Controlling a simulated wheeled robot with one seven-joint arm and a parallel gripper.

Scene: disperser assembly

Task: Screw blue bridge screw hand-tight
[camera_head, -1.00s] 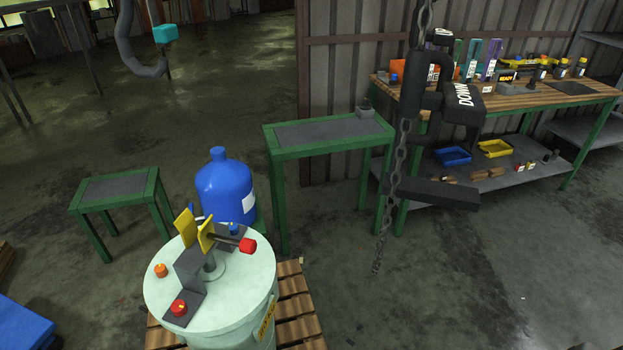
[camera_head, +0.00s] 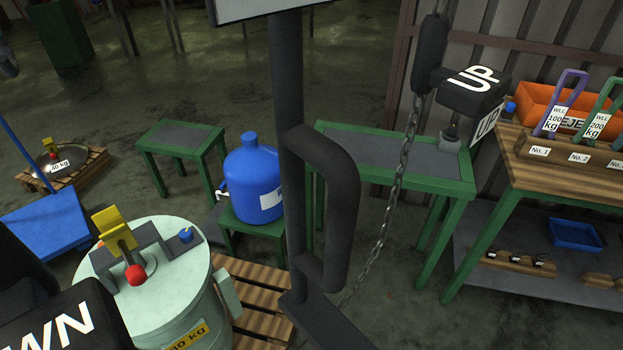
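The blue bridge screw (camera_head: 186,234) shows as a small blue knob at the right end of the dark grey bridge (camera_head: 157,244). The bridge lies across the pale green lid (camera_head: 105,284) of a drum at lower left. I cannot tell how far the screw is turned in. A yellow piece (camera_head: 113,228) and a red knob (camera_head: 135,275) stand at the middle of the bridge. The bridge's left end is partly hidden behind them. My gripper is not in view, and nothing is seen touching the blue screw.
A blue bottle (camera_head: 254,180), green tables (camera_head: 391,140) and a workbench (camera_head: 510,165) stand behind. The drum is on a pallet (camera_head: 262,292).

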